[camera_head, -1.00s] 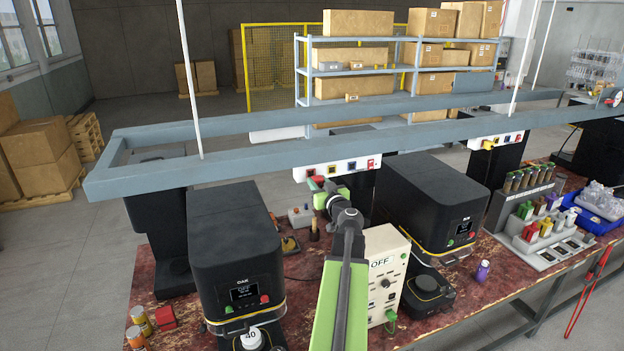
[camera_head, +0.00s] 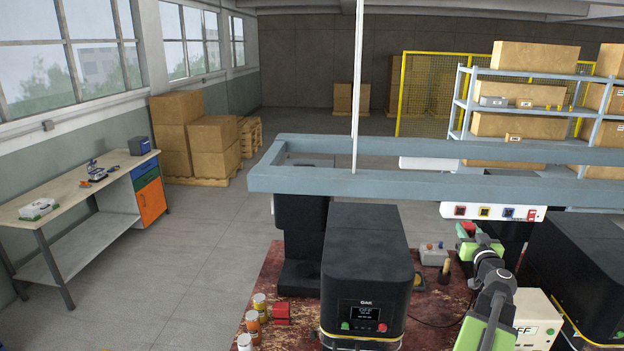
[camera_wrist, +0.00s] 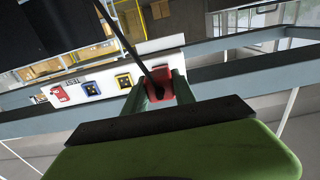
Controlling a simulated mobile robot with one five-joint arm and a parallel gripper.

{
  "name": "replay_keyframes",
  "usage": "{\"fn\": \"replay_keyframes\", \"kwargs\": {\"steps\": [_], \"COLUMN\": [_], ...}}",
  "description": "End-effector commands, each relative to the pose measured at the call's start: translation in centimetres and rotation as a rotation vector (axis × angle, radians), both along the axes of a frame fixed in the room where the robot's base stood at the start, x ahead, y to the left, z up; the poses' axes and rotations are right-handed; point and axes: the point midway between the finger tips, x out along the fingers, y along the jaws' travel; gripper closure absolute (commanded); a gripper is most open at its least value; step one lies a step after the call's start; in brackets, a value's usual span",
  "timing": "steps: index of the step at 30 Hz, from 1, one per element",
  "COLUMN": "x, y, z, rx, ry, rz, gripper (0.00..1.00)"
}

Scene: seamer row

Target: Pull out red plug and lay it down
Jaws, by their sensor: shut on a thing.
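The red plug (camera_head: 466,229) is held at the end of my gripper (camera_head: 467,236), in front of and just below the left end of the white socket strip (camera_head: 475,218). The red-framed socket (camera_head: 460,211) at that end shows its dark face uncovered, so the plug looks apart from it. In the wrist view the red plug (camera_wrist: 160,78) sits between the two green fingers of my gripper (camera_wrist: 160,92), which are shut on it. A dark cable crosses in front and hides part of the plug.
Below on the red worktop (camera_head: 268,272) are a black OAK machine (camera_head: 365,260), several small jars (camera_head: 260,308) and a grey button box (camera_head: 434,256). A blue-grey rail (camera_head: 400,185) runs above. A wooden side table (camera_head: 75,185) stands at far left. Floor between is clear.

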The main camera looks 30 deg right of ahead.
Motion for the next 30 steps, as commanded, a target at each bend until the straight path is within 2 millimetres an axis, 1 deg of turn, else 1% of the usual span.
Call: {"fn": "replay_keyframes", "kwargs": {"steps": [1, 2, 5, 6, 8, 9, 11, 12, 15, 18, 21, 30], "x": [0.0, 0.0, 0.0, 0.0, 0.0, 0.0, 0.0, 0.0, 0.0, 0.0, 0.0, 0.0], "y": [0.0, 0.0, 0.0, 0.0, 0.0, 0.0, 0.0, 0.0, 0.0, 0.0, 0.0, 0.0], "z": [-2.3, -3.2, -6.7, -8.3, -10.7, -12.3, -14.6, -16.1, -19.8, -22.3, -23.3, -22.8], "rx": [0.0, 0.0, 0.0, 0.0, 0.0, 0.0, 0.0, 0.0, 0.0, 0.0, 0.0, 0.0], "ry": [0.0, 0.0, 0.0, 0.0, 0.0, 0.0, 0.0, 0.0, 0.0, 0.0, 0.0, 0.0], "rz": [0.0, 0.0, 0.0, 0.0, 0.0, 0.0, 0.0, 0.0, 0.0, 0.0, 0.0, 0.0], "gripper": [1.0, 1.0, 1.0, 1.0, 1.0, 1.0, 1.0, 1.0, 1.0, 1.0, 1.0, 1.0]}}
